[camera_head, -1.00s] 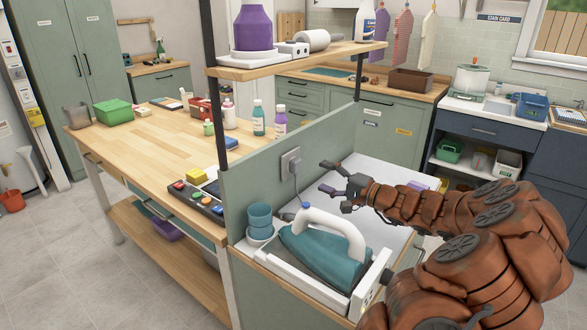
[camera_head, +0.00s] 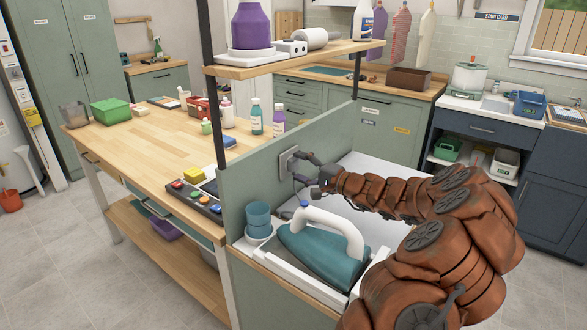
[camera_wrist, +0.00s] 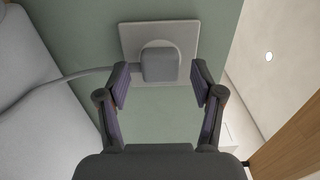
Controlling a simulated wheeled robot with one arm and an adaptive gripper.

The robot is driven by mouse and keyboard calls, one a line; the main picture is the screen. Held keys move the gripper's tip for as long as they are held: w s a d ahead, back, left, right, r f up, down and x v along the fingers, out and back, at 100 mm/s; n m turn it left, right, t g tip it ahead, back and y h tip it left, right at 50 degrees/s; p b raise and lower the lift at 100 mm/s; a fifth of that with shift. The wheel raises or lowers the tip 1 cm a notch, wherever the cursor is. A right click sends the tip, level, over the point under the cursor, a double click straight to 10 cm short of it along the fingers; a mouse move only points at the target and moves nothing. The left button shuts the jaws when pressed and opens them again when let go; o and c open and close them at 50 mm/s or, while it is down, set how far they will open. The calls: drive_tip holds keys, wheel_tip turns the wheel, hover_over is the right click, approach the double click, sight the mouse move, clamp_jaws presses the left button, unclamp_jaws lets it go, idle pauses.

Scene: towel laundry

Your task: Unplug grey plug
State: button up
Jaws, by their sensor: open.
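The grey plug (camera_wrist: 160,66) sits in the wall socket plate (camera_wrist: 183,38) on the green panel, with its grey cord (camera_wrist: 75,75) running off to the left in the wrist view. My gripper (camera_wrist: 160,80) is open, with one finger on each side of the plug's lower part and a visible gap on both sides. In the head view my gripper (camera_head: 296,184) is up at the socket plate (camera_head: 286,160), and its fingers hide much of the plug there.
A teal iron (camera_head: 322,252) with a white handle stands on a tray just below my arm. The green panel (camera_head: 250,180) borders the wooden table (camera_head: 140,140). A shelf (camera_head: 290,58) hangs above.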

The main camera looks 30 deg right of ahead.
drive_tip(key=shift+w+a, duration=0.2)
drive_tip(key=shift+w, duration=0.3)
drive_tip(key=shift+f+b, duration=0.95)
drive_tip(key=shift+b, duration=0.65)
idle(0.6)
clamp_jaws()
idle(0.7)
drive_tip(key=shift+s, duration=0.2)
drive_tip(key=shift+b+v, duration=0.65)
drive_tip(key=shift+v, duration=2.15)
drive_tip(key=shift+d, duration=0.1)
